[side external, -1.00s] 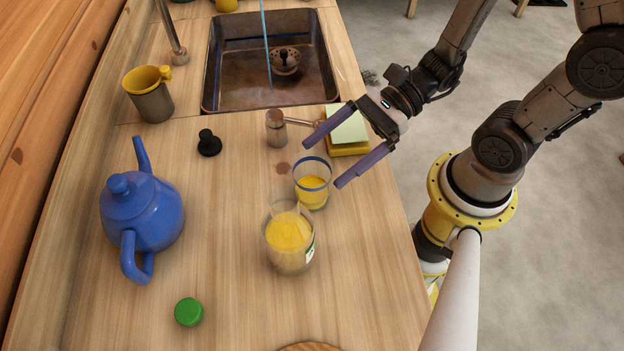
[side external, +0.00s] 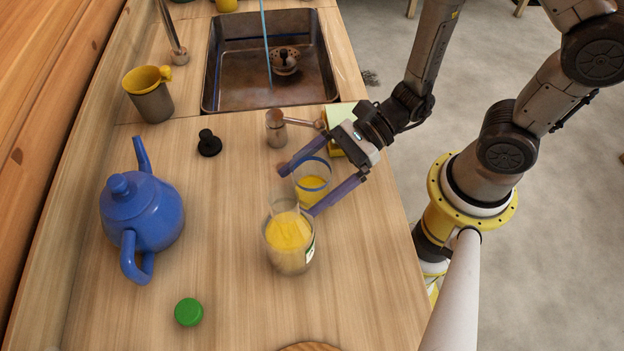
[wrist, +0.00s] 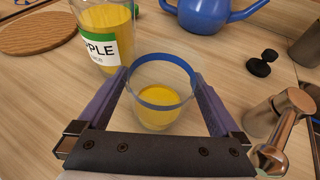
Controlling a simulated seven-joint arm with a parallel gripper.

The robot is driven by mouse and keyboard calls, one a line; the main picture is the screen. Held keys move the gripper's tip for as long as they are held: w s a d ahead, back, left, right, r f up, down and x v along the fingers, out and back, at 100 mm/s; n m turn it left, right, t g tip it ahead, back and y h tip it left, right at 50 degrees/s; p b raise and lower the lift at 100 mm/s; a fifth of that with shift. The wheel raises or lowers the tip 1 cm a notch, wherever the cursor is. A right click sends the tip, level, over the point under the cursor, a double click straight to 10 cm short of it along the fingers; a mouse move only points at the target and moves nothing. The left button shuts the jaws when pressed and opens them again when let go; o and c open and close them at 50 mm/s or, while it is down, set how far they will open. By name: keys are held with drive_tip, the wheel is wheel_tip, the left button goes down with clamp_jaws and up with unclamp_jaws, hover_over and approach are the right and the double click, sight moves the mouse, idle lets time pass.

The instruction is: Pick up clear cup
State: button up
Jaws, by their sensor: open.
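The clear cup (side external: 312,184) has a blue band at its rim and holds yellow liquid. It stands upright on the wooden counter. My gripper (side external: 296,190) is open, with one purple finger on each side of the cup. In the wrist view the cup (wrist: 160,95) sits between the two fingers of my gripper (wrist: 161,92). I cannot tell whether either finger touches it.
A clear bottle of yellow juice (side external: 289,245) stands close in front of the cup, by one fingertip. A metal tool with a handle (side external: 276,128) is just behind. A blue teapot (side external: 143,215), green cap (side external: 188,312) and black stopper (side external: 209,143) lie left. The sink (side external: 230,100) is behind.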

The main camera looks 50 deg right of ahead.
drive_tip(key=shift+x, duration=1.05)
drive_tip(key=c, duration=1.2)
drive_tip(key=shift+c, duration=0.2)
drive_tip(key=shift+r, duration=0.25)
drive_tip(key=shift+r, duration=0.8)
drive_tip(key=s+d+r, duration=0.1)
drive_tip(key=r, duration=0.1)
drive_tip(key=s+d+r, duration=0.1)
drive_tip(key=r, duration=0.2)
drive_tip(key=s+d+r, duration=0.2)
drive_tip(key=shift+d+r, duration=0.1)
drive_tip(key=shift+r, duration=0.15)
drive_tip(key=s+d+r, duration=0.3)
drive_tip(key=s+d, duration=0.2)
drive_tip(key=shift+s+d+r, duration=0.15)
drive_tip(key=shift+s+d, duration=0.05)
drive_tip(key=shift+s, duration=0.15)
